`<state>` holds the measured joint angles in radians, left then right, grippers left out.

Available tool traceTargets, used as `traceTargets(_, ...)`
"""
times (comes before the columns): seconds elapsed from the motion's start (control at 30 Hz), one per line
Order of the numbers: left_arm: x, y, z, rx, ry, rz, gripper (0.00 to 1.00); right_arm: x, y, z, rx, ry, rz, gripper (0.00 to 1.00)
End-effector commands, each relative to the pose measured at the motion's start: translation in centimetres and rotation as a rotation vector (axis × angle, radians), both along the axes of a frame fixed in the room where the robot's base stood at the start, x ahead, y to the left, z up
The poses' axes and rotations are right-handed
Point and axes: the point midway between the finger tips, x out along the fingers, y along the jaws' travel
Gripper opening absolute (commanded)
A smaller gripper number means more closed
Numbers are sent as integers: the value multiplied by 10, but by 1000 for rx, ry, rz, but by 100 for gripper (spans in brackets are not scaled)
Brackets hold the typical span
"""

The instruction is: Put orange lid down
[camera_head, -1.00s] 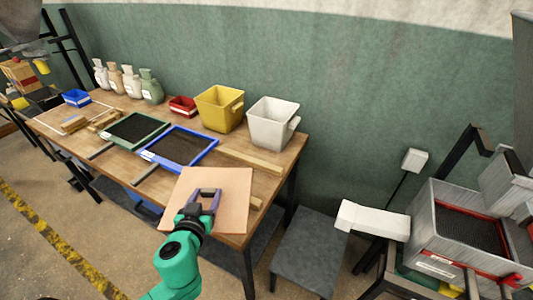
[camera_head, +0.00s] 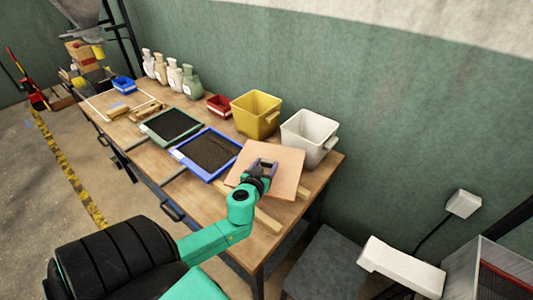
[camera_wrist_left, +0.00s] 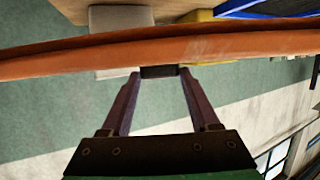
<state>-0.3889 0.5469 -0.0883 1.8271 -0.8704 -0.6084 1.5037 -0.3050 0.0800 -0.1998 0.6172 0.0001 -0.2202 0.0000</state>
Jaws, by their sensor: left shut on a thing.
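The orange lid (camera_head: 287,168) is a flat, square, pale orange board over the right end of the table in the head view. My left gripper (camera_head: 264,165) is shut on the lid's dark handle. In the left wrist view the lid (camera_wrist_left: 230,45) shows edge-on as an orange band, with the fingers (camera_wrist_left: 158,72) closing on the handle. The lid lies over part of two wooden strips, one strip (camera_head: 267,220) showing in front. I cannot tell whether the lid touches them. My right gripper is not in view.
The wooden table (camera_head: 222,203) carries a blue-framed tray (camera_head: 186,159) and a green-framed tray (camera_head: 147,131) left of the lid. A white bin (camera_head: 310,135) and a yellow bin (camera_head: 256,113) stand close behind it. A dark grey stand (camera_head: 328,265) is at the right.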

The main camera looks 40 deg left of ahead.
Motion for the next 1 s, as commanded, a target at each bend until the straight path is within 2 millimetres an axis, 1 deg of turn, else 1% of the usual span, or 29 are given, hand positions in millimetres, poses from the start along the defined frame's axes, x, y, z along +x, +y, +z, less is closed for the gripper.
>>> traceTargets(0.03,0,1,-15,4,1,3,0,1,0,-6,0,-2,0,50)
traceTargets(0.1,0,1,-28,3,0,0,0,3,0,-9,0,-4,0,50)
traceTargets(0.23,1,1,-44,3,-2,1,0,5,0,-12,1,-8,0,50)
traceTargets(0.33,1,1,-65,3,0,0,0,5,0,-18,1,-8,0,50)
traceTargets(0.4,1,1,-74,2,-2,1,0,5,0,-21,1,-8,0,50)
traceTargets(0.47,1,0,-77,2,-2,1,0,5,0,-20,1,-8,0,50)
traceTargets(0.63,1,0,-75,0,-3,0,0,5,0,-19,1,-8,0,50)
traceTargets(0.8,1,0,-80,2,-4,0,0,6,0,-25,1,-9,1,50)
traceTargets(0.83,0,0,-80,1,-2,0,70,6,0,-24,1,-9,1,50)
traceTargets(0.9,0,0,-79,0,-1,0,92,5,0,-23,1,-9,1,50)
traceTargets(1.0,0,0,-79,0,-1,0,92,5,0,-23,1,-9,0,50)
